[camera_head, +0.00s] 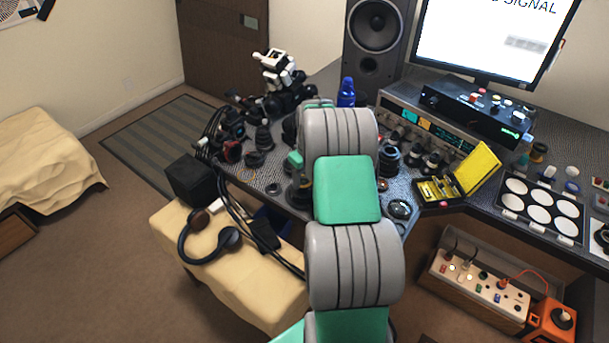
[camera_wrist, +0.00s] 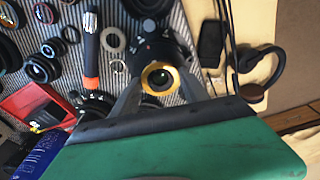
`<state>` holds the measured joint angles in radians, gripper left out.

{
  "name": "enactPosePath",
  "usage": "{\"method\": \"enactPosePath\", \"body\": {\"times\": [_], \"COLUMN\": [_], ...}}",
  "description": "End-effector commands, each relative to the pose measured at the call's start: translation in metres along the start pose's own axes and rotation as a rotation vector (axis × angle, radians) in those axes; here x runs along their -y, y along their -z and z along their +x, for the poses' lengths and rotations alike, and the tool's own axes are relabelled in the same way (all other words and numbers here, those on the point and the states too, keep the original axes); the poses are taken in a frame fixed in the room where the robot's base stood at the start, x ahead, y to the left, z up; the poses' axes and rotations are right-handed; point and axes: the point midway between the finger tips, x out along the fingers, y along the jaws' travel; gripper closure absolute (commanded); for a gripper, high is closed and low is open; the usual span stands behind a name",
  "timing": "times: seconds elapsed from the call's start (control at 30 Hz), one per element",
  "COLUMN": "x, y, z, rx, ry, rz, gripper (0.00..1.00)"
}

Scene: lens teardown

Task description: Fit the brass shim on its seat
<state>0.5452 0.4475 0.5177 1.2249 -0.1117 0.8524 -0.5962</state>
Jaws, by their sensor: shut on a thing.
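The brass shim (camera_wrist: 146,80) is a yellow ring between my gripper's fingertips in the wrist view. My gripper (camera_wrist: 160,84) is shut on it, with one grey finger at each side. Behind the ring, a dark lens barrel (camera_wrist: 158,48) stands on the striped mat, and a dark round opening shows through the ring. I cannot tell whether the ring touches the barrel or hangs above it. The seat is not clearly visible. In the head view my arm hides the gripper and the shim.
A red box (camera_wrist: 35,105) and lenses are further left. Headphones (camera_head: 208,240) lie on the cream-covered bench (camera_head: 230,285). A yellow case (camera_head: 478,168) stands open on the desk.

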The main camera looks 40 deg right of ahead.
Motion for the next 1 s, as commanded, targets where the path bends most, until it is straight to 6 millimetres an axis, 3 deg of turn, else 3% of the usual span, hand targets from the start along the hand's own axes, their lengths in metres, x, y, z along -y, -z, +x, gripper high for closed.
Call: {"method": "enactPosePath", "body": {"times": [0.1, 0.43, 1.0], "x": [0.0, 0.001, 0.0], "y": [-0.001, -0.003, -0.004], "z": [0.01, 0.016, 0.015], "rx": [0.0, 0.0, 0.0], "ry": [0.0, 0.0, 0.0], "rz": [0.0, 0.0, 0.0], "gripper": [0.85, 0.85, 0.85]}}
